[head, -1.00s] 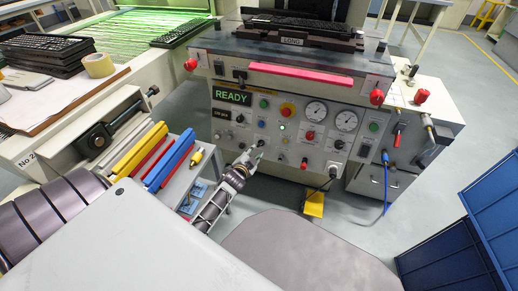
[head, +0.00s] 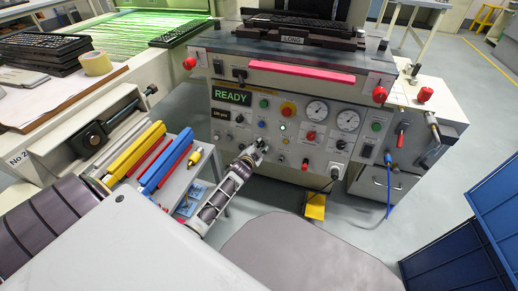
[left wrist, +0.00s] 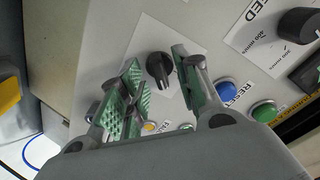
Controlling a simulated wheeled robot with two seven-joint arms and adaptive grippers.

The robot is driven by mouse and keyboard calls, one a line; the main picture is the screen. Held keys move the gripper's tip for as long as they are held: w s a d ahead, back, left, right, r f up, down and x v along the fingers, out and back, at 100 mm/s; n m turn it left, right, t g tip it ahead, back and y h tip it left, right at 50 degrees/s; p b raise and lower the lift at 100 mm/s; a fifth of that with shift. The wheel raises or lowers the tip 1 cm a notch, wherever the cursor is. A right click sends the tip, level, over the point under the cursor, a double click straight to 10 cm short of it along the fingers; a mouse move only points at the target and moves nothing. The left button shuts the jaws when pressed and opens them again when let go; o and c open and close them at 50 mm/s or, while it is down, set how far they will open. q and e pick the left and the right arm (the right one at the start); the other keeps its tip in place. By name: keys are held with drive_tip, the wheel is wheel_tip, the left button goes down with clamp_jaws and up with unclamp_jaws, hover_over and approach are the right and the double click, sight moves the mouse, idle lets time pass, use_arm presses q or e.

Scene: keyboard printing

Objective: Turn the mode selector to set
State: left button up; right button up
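A black rotary knob (left wrist: 159,69) on a white plate shows in the left wrist view. I take it as the mode selector, though its label is not readable. My left gripper (left wrist: 157,77) is open, with one green-padded finger on each side of the knob and gaps visible between knob and pads. In the head view, the left gripper (head: 259,147) is at the lower middle of the machine's front panel (head: 232,122) and hides part of it. The knob cannot be made out there. My right gripper is not in view.
Beside the knob are a blue reset button (left wrist: 226,91) and a green button (left wrist: 265,111). Another black knob (left wrist: 299,25) is at the upper right. In the head view, a READY display (head: 232,97) is lit. Blue crates (head: 450,255) stand at right.

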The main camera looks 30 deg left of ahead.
use_arm(q)
clamp_jaws()
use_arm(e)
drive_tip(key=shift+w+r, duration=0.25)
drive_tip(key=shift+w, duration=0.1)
